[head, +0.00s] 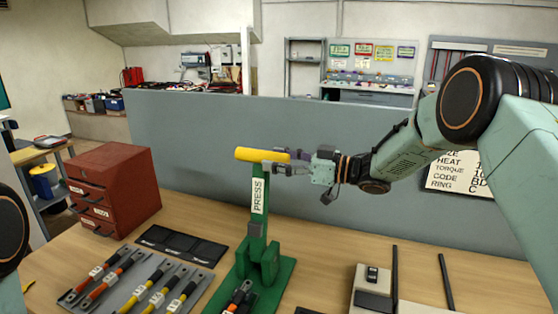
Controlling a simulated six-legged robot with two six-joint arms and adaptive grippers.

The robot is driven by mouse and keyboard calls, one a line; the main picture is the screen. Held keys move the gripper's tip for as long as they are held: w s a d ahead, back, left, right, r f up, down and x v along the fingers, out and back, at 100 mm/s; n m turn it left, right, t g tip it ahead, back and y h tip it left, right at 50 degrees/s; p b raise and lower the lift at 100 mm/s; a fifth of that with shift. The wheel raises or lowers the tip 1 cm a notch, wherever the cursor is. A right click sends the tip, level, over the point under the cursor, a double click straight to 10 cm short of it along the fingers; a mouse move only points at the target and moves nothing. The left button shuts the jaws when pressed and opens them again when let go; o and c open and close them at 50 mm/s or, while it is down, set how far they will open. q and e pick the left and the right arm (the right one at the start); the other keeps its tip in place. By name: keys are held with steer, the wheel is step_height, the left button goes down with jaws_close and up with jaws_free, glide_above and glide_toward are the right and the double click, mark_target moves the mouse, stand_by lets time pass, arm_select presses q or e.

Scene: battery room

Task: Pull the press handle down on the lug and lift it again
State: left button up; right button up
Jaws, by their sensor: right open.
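The green press (268,260) stands on the wooden bench on its green base. Its lever, labelled PRESS, stands upright, with the yellow press handle (250,155) across its top. A dark lug with an orange-marked cable end (237,298) lies at the front left of the press base; its exact seating is hard to see. My right gripper (283,161) reaches in from the right and is open, its fingers at the right end of the yellow handle. I cannot tell whether they touch it. My left gripper is out of view; only part of that arm shows at the left edge.
A grey tray (207,288) with several orange and yellow cables lies left of the press. Black mats (182,245) and a red drawer cabinet (128,180) stand behind it. A grey partition (190,140) closes the back. A pale device (370,299) lies front right.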

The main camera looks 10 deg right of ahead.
steer(key=shift+d, duration=0.1)
steer(key=v, duration=1.1)
steer(key=shift+s+d, duration=0.2)
steer(key=shift+s, duration=0.1)
steer(key=shift+d, duration=0.15)
steer(key=shift+s+f, duration=0.1)
